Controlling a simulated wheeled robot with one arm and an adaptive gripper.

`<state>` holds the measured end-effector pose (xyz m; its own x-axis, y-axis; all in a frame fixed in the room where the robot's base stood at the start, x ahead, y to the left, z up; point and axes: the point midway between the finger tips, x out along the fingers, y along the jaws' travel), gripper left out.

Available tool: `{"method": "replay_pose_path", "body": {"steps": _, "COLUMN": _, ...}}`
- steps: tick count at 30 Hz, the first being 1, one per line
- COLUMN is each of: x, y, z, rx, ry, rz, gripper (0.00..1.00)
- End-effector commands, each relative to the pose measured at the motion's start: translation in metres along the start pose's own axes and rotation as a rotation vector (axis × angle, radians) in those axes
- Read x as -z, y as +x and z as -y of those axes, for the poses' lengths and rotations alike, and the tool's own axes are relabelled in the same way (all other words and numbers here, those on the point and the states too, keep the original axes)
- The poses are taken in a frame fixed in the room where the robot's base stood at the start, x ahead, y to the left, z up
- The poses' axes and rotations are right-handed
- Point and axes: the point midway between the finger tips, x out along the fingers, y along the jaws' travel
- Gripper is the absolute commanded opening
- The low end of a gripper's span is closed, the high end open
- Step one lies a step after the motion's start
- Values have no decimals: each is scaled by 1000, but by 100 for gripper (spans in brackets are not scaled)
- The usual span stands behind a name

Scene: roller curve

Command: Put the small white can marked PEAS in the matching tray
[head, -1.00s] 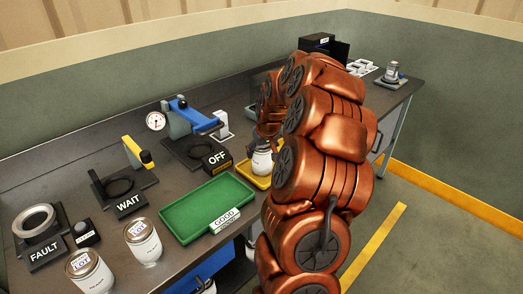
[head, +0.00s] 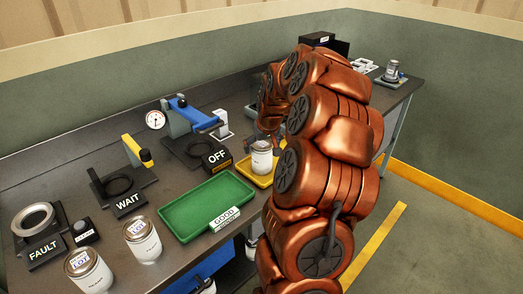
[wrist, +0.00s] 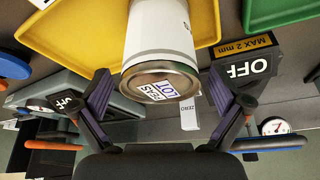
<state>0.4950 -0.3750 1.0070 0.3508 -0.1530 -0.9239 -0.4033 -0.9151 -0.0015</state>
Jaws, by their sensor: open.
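A small white can (head: 262,161) stands upright in the yellow tray (head: 252,179), beside my arm in the head view. In the wrist view the can (wrist: 158,40) shows its lid with a label reading PEAS and LOT, and the yellow tray (wrist: 75,40) lies behind it. My gripper (wrist: 162,85) is open, with one finger on each side of the lid end and visible gaps to the can. In the head view my gripper is mostly hidden behind my arm. The yellow tray's own marking is not readable.
An empty green tray (head: 185,212) marked GOOD lies left of the yellow tray. The OFF block (head: 217,157) stands close behind it. Two larger white cans (head: 143,241) (head: 90,272) stand at the front left. WAIT (head: 129,203) and FAULT (head: 43,250) blocks stand farther left.

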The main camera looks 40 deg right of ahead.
Motion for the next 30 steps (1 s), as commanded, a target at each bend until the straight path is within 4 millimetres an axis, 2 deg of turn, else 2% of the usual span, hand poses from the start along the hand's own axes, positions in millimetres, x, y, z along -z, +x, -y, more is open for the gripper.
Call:
{"method": "replay_pose_path", "body": {"steps": 15, "x": 0, "y": -84, "z": 0, "rx": -2, "ry": 0, "rz": -5, "gripper": 100}}
{"method": "replay_pose_path", "body": {"steps": 21, "x": -1, "y": -99, "z": 0, "rx": 1, "ry": -1, "rz": 2, "gripper": 100}}
{"method": "replay_pose_path", "body": {"steps": 27, "x": -1, "y": -101, "z": 1, "rx": 1, "ry": -2, "rz": 3, "gripper": 100}}
{"method": "replay_pose_path", "body": {"steps": 30, "x": -5, "y": -103, "z": 16, "rx": 12, "ry": -20, "rz": 12, "gripper": 100}}
